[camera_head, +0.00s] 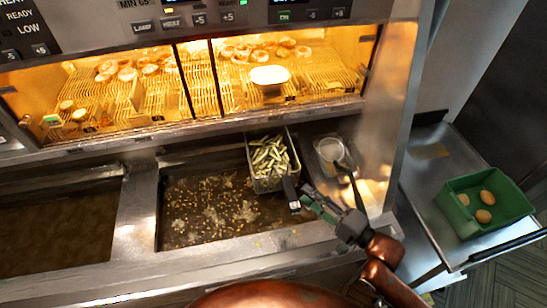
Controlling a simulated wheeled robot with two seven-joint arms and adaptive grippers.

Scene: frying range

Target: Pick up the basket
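The wire basket (266,181) is filled with pale green-yellow fries (270,156). It sits at the back right of the right-hand oil vat, with its dark handle (290,188) pointing toward me. My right gripper (305,198) reaches in from the lower right, with its fingers at the handle. The fingers are small and overlap the handle, so I cannot tell whether they are closed on it. My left gripper is not in view.
Oil with floating crumbs fills the right vat (205,205); a darker vat (50,235) lies left. A metal container (328,150) with a dark-handled utensil stands right of the basket. A green bin (455,215) rests on the right side table. A lit warming cabinet (150,95) stands behind.

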